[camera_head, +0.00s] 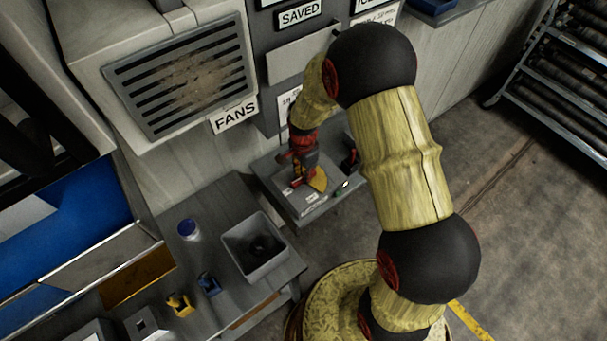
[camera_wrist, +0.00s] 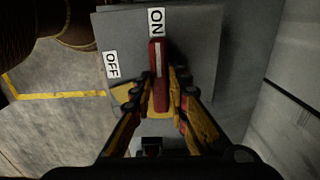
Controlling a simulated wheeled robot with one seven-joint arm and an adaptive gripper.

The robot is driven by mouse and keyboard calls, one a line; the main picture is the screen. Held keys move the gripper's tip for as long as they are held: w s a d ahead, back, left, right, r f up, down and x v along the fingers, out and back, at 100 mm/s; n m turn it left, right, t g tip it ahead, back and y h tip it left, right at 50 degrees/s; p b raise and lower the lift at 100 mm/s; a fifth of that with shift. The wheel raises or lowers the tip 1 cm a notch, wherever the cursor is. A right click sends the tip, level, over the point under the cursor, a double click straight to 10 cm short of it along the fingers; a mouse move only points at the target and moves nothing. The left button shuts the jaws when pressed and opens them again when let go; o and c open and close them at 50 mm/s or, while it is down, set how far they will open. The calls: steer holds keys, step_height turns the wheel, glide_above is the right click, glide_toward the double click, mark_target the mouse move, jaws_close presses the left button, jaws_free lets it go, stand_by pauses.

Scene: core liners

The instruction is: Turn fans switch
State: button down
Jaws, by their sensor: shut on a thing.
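The fans switch is a red handle (camera_wrist: 158,75) with a pale stripe, on a grey panel (camera_wrist: 205,40) in the wrist view. The handle stands upright in that picture, its tip just below the "ON" label (camera_wrist: 156,21). The "OFF" label (camera_wrist: 111,65) is to its left. My gripper (camera_wrist: 158,90) is shut on the handle, with a yellow-and-black finger on each side. The handle is too small to make out clearly there.
The vent with the "FANS" sign (camera_head: 234,115) is above and left of the control box. A workbench (camera_head: 215,218) at lower left holds a grey bin (camera_head: 254,248), a blue-topped can (camera_head: 188,229) and small yellow and blue parts. A rack (camera_head: 570,70) stands at upper right; floor lies clear before it.

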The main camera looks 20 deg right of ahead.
steer(key=c, duration=1.7)
jaws_free()
step_height(320, 180, up, 12)
steer(key=s+r+n+t+b, duration=0.2)
steer(key=s+r+n, duration=0.3)
steer(key=s+r, duration=0.1)
steer(key=s+r+n+t+b, duration=0.1)
steer(key=s+r+n+b, duration=0.1)
steer(key=s+r+n, duration=0.2)
steer(key=s+r+n+t+b, duration=0.2)
steer(key=s+r+n, duration=0.3)
steer(key=s, duration=0.7)
step_height(320, 180, up, 3)
steer(key=shift+s+f+n+t+b, duration=0.1)
steer(key=shift+n+t+b, duration=0.2)
steer(key=shift+b, duration=0.25)
